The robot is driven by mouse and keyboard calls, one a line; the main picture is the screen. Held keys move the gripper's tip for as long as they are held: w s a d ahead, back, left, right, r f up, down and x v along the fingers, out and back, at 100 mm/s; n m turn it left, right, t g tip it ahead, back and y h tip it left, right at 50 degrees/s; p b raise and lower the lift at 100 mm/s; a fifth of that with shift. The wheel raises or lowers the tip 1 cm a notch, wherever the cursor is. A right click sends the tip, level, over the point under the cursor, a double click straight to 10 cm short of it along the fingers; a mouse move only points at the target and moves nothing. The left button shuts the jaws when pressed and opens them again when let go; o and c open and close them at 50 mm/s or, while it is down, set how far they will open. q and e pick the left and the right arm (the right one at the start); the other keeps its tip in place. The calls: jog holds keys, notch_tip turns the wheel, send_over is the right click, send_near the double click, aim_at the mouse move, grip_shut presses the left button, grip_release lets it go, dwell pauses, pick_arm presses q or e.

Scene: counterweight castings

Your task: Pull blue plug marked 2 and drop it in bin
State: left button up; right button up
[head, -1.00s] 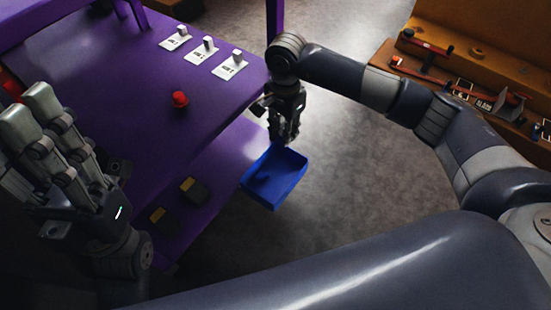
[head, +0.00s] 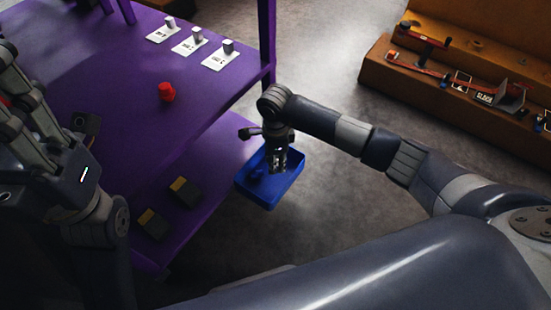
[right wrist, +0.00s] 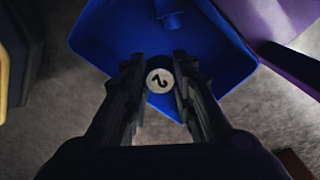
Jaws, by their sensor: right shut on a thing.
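A plug with a round white face marked 2 (right wrist: 160,80) is between the fingers of my right gripper (right wrist: 155,88) in the right wrist view. In the head view my right gripper (head: 279,172) is over the blue bin (head: 283,192) and hides the plug. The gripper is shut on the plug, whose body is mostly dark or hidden. A small blue piece (head: 255,174) lies inside the bin, and it also shows in the right wrist view (right wrist: 169,17). My left arm is at the left edge; its jaw state is unclear.
The purple bench (head: 100,120) carries a red knob (head: 166,92) and several white cards with small blocks (head: 221,56). Two dark-and-yellow blocks (head: 184,191) lie on its lower shelf. An orange-brown bench (head: 420,75) with tools stands at the back right. Grey floor is between the benches.

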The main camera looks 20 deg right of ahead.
jog(key=shift+f, duration=0.35)
jog(key=o, duration=0.9)
jog(key=shift+o, duration=0.2)
notch_tip(320, 180, up, 12)
